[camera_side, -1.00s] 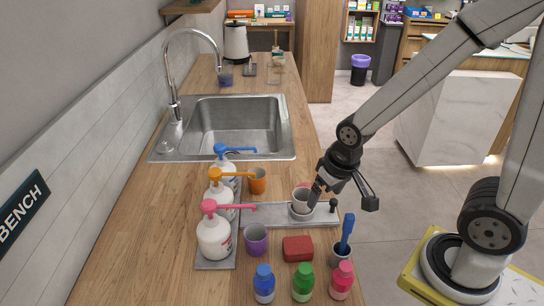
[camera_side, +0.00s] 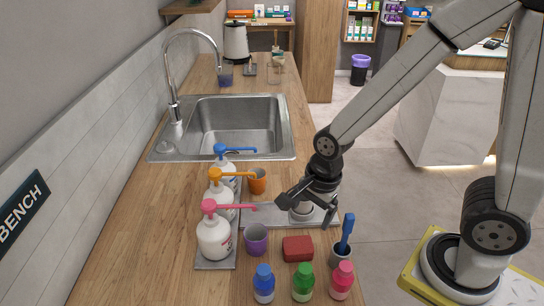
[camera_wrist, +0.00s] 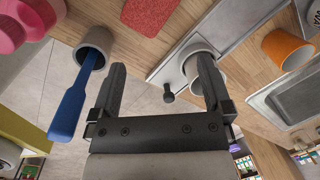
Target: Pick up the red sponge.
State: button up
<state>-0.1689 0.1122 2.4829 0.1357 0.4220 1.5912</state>
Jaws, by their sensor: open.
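The red sponge (camera_side: 298,248) lies flat on the wooden counter, between the purple cup and the grey cup with the blue-handled tool. In the wrist view part of the sponge (camera_wrist: 150,14) shows at the top edge. My gripper (camera_side: 300,207) is above the grey metal plate, behind the sponge in the side view and apart from it.
The purple cup (camera_side: 256,238) stands left of the sponge. The grey cup (camera_side: 337,258) with a blue brush-like tool (camera_side: 347,228) stands right of it. Blue (camera_side: 264,284), green (camera_side: 303,282) and pink (camera_side: 342,280) bottles stand in front. Pump bottles (camera_side: 214,238) stand left. A pale cup (camera_wrist: 204,62) sits on the plate.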

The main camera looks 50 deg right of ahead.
aim_at(299, 244)
jog(key=m, duration=0.2)
jog(key=a+m, duration=0.1)
jog(key=m, duration=0.1)
jog(key=a+m, duration=0.1)
jog(key=m, duration=0.2)
jog(key=shift+s+a+f+g, duration=0.15)
jog(key=shift+a+f+g, duration=0.05)
jog(key=shift+f+g, duration=0.15)
jog(key=shift+f, duration=0.15)
jog(key=shift+a+f, duration=0.15)
jog(key=shift+f, duration=1)
jog(key=shift+f, duration=0.1)
jog(key=shift+w+a+f, duration=0.1)
jog(key=shift+a+f, duration=0.05)
jog(key=shift+f, duration=1.1)
jog(key=shift+w+a+f, duration=0.1)
jog(key=shift+f, duration=1.1)
jog(key=c, duration=1.1)
